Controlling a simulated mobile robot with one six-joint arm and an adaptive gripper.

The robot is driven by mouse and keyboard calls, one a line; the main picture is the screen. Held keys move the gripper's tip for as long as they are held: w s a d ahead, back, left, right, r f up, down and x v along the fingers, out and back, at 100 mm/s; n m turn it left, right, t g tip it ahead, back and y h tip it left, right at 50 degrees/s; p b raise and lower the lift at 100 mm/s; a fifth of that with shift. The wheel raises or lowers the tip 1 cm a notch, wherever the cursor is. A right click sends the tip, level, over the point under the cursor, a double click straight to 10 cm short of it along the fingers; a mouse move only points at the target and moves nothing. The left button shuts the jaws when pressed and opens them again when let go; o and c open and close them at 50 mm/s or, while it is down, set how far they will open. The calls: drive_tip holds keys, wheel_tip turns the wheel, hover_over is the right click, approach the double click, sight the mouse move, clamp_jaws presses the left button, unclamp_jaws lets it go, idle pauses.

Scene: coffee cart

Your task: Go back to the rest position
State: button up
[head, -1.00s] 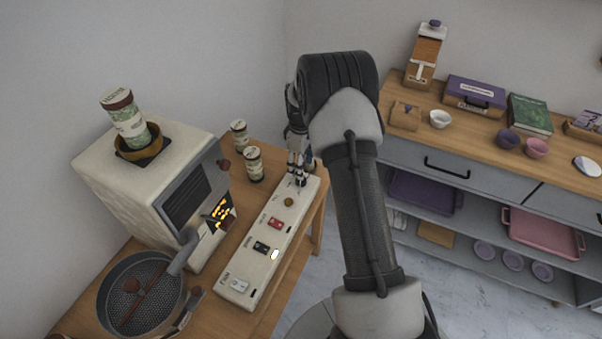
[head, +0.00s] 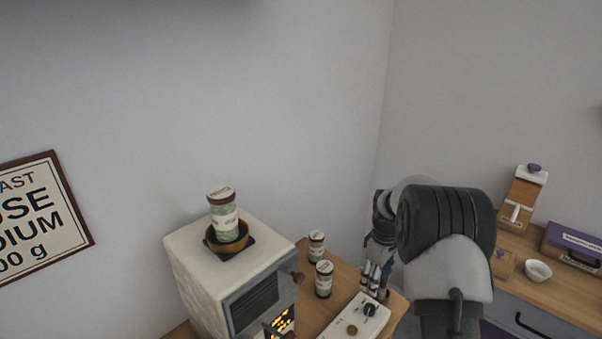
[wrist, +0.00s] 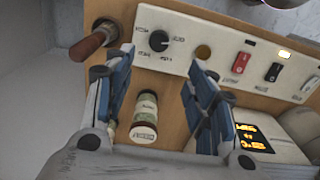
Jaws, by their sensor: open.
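My gripper (head: 375,281) is over the back right end of the cart, near the white control panel (head: 343,327). In the wrist view its blue-padded fingers (wrist: 158,100) are spread apart with nothing held between them. A labelled canister (wrist: 145,112) stands on the wood below and shows in the gap between the fingers. The panel in the wrist view (wrist: 216,58) has a black knob (wrist: 153,42), a red switch (wrist: 241,62) and a black switch (wrist: 273,72). The underside of the gripper is partly hidden in the head view.
A white roaster (head: 207,272) stands left of my gripper with a canister (head: 223,214) in its top bowl. Two canisters (head: 316,245) (head: 324,279) stand between. A wooden counter at right holds a white bowl (head: 538,270) and a purple case (head: 572,246). Open wall space lies above.

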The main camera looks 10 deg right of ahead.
drive_tip(key=s+a+r+m+t, duration=0.1)
drive_tip(key=s+a+r, duration=0.2)
drive_tip(key=s+r, duration=0.3)
drive_tip(key=s+a+r+m+t, duration=0.1)
drive_tip(key=s+a+r, duration=0.25)
drive_tip(key=r, duration=0.45)
drive_tip(key=s+a+r+m, duration=0.2)
drive_tip(key=s+a+r, duration=0.2)
drive_tip(key=r, duration=0.3)
drive_tip(key=s+a+r+m+t, duration=0.1)
drive_tip(key=s+a, duration=0.2)
drive_tip(key=s, duration=0.7)
drive_tip(key=s+a+m+t, duration=0.1)
drive_tip(key=s+a+m, duration=0.1)
drive_tip(key=s, duration=0.8)
drive_tip(key=shift+s+a+r+m+t, duration=0.15)
drive_tip(key=shift+a+r+m+t, duration=0.15)
drive_tip(key=shift+a+r, duration=0.15)
